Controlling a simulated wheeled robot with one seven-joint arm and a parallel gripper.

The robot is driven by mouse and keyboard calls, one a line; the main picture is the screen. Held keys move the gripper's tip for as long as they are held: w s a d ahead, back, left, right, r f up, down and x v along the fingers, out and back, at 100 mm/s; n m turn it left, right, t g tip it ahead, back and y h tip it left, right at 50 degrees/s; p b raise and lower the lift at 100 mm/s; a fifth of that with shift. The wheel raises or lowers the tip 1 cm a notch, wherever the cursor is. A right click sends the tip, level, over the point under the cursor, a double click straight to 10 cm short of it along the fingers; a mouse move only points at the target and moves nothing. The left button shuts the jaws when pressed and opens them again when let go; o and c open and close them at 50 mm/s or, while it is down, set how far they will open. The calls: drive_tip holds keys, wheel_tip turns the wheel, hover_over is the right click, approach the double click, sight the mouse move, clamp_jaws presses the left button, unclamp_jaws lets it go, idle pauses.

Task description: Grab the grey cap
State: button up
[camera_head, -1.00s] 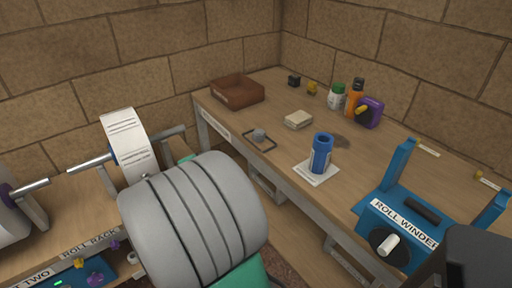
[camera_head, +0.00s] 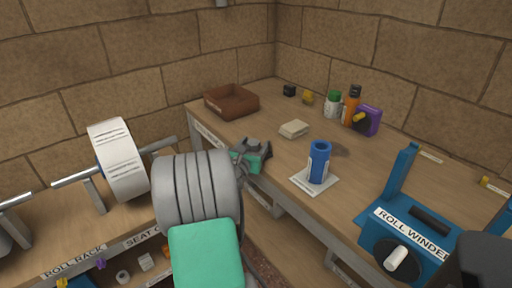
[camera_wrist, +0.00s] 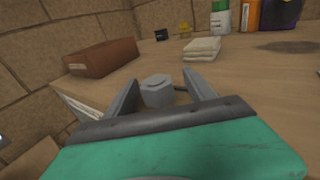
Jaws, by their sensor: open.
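The grey cap (camera_wrist: 157,90) is a small grey faceted piece on the bench near its front edge. In the wrist view it lies between and just beyond the two fingers of my gripper (camera_wrist: 162,88), which are apart. No grip on it shows. In the head view my gripper (camera_head: 256,150) is at the bench's front edge, and the cap (camera_head: 252,142) shows small and partly hidden among the fingers.
A brown tray (camera_head: 232,101) stands behind to the left. A cream stack (camera_head: 293,129) lies to the right, with a blue cylinder (camera_head: 319,163) on a white pad (camera_head: 302,185). Bottles (camera_head: 351,106) stand at the back. The blue roll winder (camera_head: 411,231) is front right.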

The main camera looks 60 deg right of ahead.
drive_tip(key=shift+w+a+r, duration=0.15)
drive_tip(key=shift+a+r, duration=0.55)
drive_tip(key=shift+a, duration=0.35)
drive_tip(key=shift+d+f, duration=0.35)
drive_tip(key=shift+d, duration=0.05)
drive_tip(key=shift+c, duration=0.4)
drive_tip(key=shift+a+r, duration=0.1)
drive_tip(key=c, duration=0.3)
drive_tip(key=shift+c, duration=0.8)
clamp_jaws()
